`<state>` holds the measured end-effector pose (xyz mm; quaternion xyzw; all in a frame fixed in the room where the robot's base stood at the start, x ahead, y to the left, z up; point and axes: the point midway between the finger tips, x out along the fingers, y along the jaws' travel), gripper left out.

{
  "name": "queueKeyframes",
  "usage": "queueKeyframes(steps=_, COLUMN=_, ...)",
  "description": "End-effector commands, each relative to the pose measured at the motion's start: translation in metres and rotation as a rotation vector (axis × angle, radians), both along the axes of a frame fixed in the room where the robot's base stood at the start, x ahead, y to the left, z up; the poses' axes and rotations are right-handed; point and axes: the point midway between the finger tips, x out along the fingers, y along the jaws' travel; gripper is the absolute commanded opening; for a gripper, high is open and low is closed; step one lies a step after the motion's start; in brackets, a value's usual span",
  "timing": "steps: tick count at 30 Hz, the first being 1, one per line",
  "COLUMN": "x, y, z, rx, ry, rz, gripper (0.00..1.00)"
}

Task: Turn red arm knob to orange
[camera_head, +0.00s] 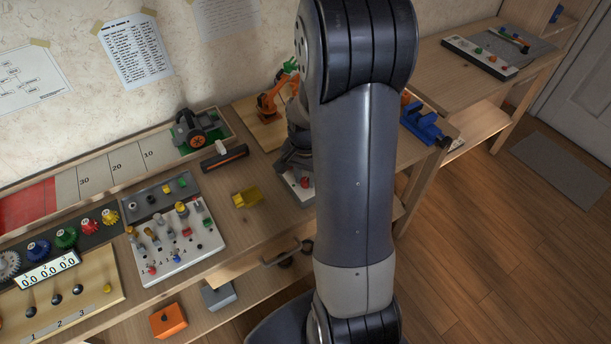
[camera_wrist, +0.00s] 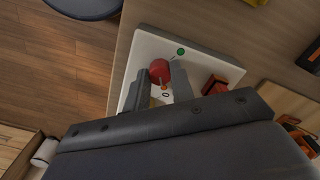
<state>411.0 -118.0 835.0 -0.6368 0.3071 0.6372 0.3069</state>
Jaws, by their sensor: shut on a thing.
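The red knob (camera_wrist: 160,71) sits on a white panel (camera_wrist: 147,45) in the wrist view. My gripper (camera_wrist: 161,70) is shut on it, with one dark finger on each side. A thin pale line runs from near the knob towards a green dot (camera_wrist: 180,51). In the head view the red knob (camera_head: 305,182) shows at the front of the panel, under my dark gripper, and my arm hides much of the panel.
A red-orange block (camera_wrist: 215,84) is on the panel's right side. In the head view an orange toy robot arm (camera_head: 271,101) stands behind, a yellow block (camera_head: 247,197) lies left, and a blue vise (camera_head: 421,123) is right.

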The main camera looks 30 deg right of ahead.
Motion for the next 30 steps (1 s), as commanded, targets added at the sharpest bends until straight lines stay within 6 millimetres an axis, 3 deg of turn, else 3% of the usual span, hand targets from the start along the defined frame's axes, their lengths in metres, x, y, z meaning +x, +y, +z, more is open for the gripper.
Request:
queueKeyframes(steps=6, x=0.001, y=0.000, z=0.001, rx=0.000, ry=-0.003, rz=0.000, gripper=0.00)
queueKeyframes(steps=7, x=0.001, y=0.000, z=0.001, rx=0.000, ry=-0.003, rz=0.000, gripper=0.25)
queueKeyframes(steps=15, x=0.000, y=0.000, z=0.000, rx=0.000, ry=-0.001, rz=0.001, gripper=0.45)
queueKeyframes(steps=23, x=0.000, y=0.000, z=0.003, rx=0.000, ry=-0.001, rz=0.001, gripper=0.45)
queueKeyframes(steps=30, x=0.001, y=-0.001, z=0.038, rx=-0.002, ry=-0.007, rz=0.001, gripper=0.45)
